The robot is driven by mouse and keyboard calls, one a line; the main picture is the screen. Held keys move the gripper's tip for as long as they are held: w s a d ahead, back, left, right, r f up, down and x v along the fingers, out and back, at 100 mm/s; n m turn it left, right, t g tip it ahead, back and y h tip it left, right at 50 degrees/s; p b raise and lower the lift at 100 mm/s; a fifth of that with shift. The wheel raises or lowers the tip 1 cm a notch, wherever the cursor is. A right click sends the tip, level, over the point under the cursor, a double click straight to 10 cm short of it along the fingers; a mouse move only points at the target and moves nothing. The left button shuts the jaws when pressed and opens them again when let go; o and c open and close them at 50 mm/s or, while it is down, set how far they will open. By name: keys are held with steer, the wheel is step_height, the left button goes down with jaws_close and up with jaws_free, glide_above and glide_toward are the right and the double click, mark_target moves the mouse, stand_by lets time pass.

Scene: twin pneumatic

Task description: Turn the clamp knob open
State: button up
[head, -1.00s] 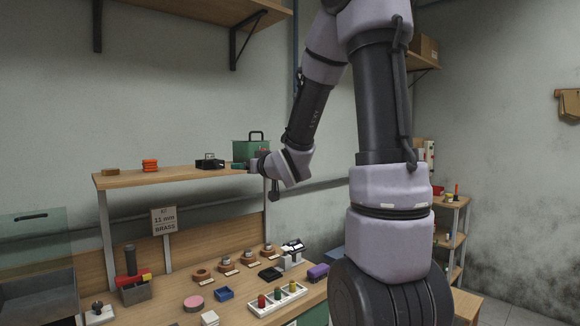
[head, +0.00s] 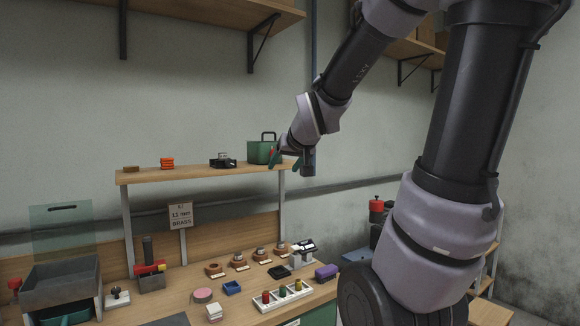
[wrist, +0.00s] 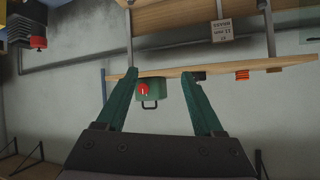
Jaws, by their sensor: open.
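I cannot tell for certain which part is the clamp knob. A small round red part with a light mark (wrist: 143,89) shows on or in front of the green box (wrist: 152,92), between my fingers in the wrist view, which is upside down. The green box with a dark handle (head: 263,151) stands at the right end of the raised shelf in the head view. My gripper (head: 285,164) is open and empty beside that shelf end, its green fingers pointing towards the box. Its fingertips (wrist: 159,73) also show in the wrist view. Whether they touch anything is unclear.
A dark device with a red cap (head: 376,208) stands at right, beside my arm; it shows in the wrist view too (wrist: 37,42). The raised shelf (head: 190,175) carries several small items. The bench (head: 180,301) below is crowded. Air before the wall is clear.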

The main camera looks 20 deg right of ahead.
steer(key=shift+s+g, duration=0.3)
steer(key=shift+s, duration=0.45)
steer(key=shift+c, duration=0.6)
steer(key=shift+w, duration=0.2)
steer(key=shift+c, duration=0.9)
steer(key=n+t+y, duration=0.2)
steer(key=y, duration=0.3)
glide_toward(231, 162)
steer(key=x, duration=0.9)
steer(key=shift+w+a, duration=0.1)
